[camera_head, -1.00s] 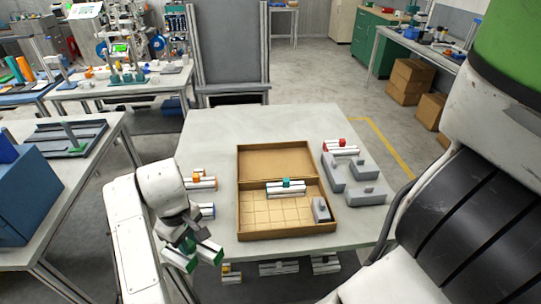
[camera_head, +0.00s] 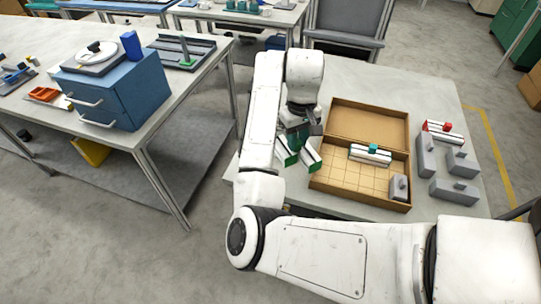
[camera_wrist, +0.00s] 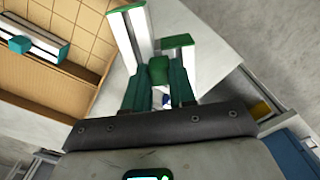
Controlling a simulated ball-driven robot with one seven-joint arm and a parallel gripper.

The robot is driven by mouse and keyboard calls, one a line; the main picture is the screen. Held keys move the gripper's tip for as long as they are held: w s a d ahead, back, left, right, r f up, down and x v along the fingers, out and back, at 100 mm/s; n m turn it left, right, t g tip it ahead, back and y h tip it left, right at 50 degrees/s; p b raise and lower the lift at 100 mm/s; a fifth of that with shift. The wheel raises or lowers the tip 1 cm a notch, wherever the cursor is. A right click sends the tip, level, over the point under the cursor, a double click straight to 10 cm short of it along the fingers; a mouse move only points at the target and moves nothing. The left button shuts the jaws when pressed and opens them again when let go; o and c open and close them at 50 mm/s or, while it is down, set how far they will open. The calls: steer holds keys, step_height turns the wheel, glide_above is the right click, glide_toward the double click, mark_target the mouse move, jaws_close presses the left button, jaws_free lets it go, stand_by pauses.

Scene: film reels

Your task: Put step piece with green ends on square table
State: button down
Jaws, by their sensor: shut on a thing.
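My gripper (camera_head: 302,132) is shut on the step piece with green ends (camera_head: 311,157), gripping it by its green middle block. In the wrist view, the two teal fingers (camera_wrist: 158,85) close on that block, and the white bars of the step piece (camera_wrist: 139,36) stick out ahead, one longer than the other. The piece is held at the left side of the pale table (camera_head: 430,88), beside the open box. I cannot tell whether it touches the table top. The task's square table cannot be singled out with certainty.
An open cardboard box (camera_head: 316,181) holds a white piece with a teal block (camera_head: 370,153) and a small grey block. A red-block piece (camera_head: 443,132) and grey step blocks (camera_head: 455,190) lie to its right. Another table at left carries a blue drawer cabinet (camera_head: 116,88).

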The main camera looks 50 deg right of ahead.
steer(key=w, duration=0.1)
steer(key=w+a+f, duration=0.1)
steer(key=w, duration=0.1)
steer(key=shift+w+a+f, duration=0.25)
steer(key=shift+w+f, duration=0.05)
steer(key=shift+f, duration=0.05)
steer(key=shift+w+a+f+p, duration=0.3)
steer(key=shift+w+f, duration=0.45)
steer(key=shift+f, duration=0.75)
steer(key=shift+w+a+f+p, duration=0.3)
steer(key=shift+w+f, duration=0.5)
steer(key=shift+f, duration=0.7)
steer(key=shift+w+a+f+p, duration=0.15)
steer(key=shift+w+a+f, duration=0.2)
steer(key=shift+w+f, duration=0.8)
steer(key=shift+s+f, duration=0.4)
steer(key=shift+f, duration=0.1)
steer(key=c, duration=0.9)
jaws_free()
steer(key=shift+c, duration=0.2)
